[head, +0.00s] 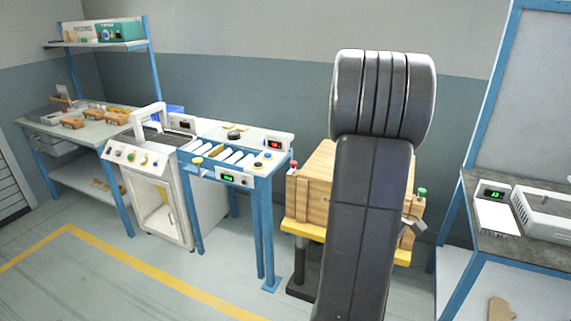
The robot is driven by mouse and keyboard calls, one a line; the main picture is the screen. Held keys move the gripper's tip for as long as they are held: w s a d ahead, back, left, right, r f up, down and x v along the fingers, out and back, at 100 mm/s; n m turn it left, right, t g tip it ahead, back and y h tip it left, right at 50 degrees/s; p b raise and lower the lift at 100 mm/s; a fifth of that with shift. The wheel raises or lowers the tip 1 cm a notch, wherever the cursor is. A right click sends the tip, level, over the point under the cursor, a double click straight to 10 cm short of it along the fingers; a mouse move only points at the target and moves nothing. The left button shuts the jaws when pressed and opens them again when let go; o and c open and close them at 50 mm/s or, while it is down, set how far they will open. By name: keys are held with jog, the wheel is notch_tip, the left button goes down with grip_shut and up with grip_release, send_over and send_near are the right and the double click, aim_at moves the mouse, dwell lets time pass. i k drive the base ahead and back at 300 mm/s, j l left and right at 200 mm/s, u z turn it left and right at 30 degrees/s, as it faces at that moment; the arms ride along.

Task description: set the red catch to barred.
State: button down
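A wooden crate (312,187) stands on a yellow-topped lift (303,229), with my dark arm across its middle and right. A small red-topped catch (293,164) is at the crate's left front corner; it is too small to tell its setting. A green-topped catch (421,191) is at the right side. My arm hides most of my gripper. A small grey metal piece past the arm's right edge, in front of the crate's right side, may be part of it; its opening cannot be made out.
A blue-framed roller bench (262,172) with displays stands left of the crate, beside a white machine (150,190). A workbench (58,130) is at the far left. A grey-topped bench (480,240) stands at right. Floor at front left is clear.

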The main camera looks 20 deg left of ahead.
aim_at(294, 163)
jog(key=i+j+u, duration=0.4)
jog(key=i, duration=0.55)
jog(key=i+u, duration=0.45)
jog(key=i, duration=0.55)
